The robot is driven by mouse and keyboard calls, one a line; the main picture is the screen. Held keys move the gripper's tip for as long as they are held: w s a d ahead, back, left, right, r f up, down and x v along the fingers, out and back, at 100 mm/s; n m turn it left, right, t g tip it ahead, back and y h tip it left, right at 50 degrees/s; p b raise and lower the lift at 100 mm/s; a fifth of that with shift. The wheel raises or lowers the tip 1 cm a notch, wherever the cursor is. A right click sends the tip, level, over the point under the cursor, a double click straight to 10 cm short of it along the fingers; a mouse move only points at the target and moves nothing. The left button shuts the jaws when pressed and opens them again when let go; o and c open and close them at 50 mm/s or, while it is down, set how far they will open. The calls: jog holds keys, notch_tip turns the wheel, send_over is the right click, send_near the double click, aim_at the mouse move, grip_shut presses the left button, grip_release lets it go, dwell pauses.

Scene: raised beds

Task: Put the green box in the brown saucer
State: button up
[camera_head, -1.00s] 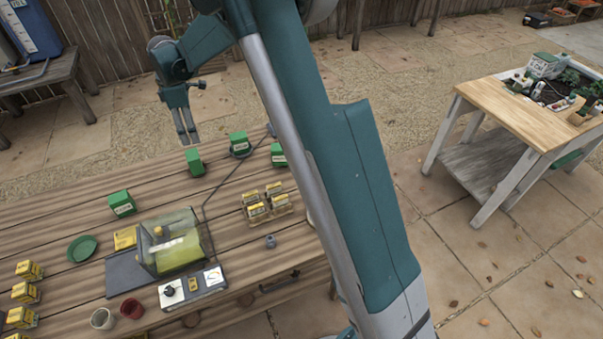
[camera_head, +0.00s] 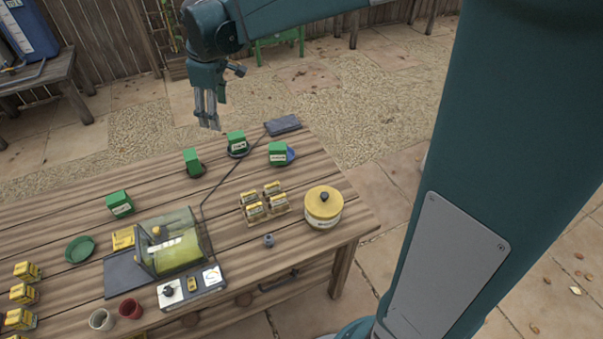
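Several green boxes with pale labels stand on the wooden table. The left green box (camera_head: 120,204) stands on the boards. Another green box (camera_head: 192,161) has a dark brownish rim, seemingly the brown saucer (camera_head: 202,171), showing at its lower right; the box hides most of it. A third green box (camera_head: 236,142) sits on a dark saucer (camera_head: 239,153), and a fourth green box (camera_head: 277,153) on a blue saucer (camera_head: 291,154). My gripper (camera_head: 209,127) hangs in the air above the table's far edge, fingers pointing down, apart and empty.
An empty green saucer (camera_head: 80,249) lies left of a clear-covered machine (camera_head: 172,249). Bare boards lie between the boxes and machine.

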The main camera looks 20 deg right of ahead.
jog(key=s+d+m+t, duration=0.1)
jog(key=s+d+m, duration=0.2)
jog(key=s, duration=0.8)
jog(key=s+d+m+t, duration=0.2)
jog(key=s+d+m, duration=0.2)
jog(key=s, duration=0.7)
jog(key=s+d+m+t, duration=0.1)
jog(key=s+d+m, duration=0.3)
jog(key=s, duration=0.7)
jog(key=shift+d+f, duration=0.4)
jog(key=shift+d, duration=0.2)
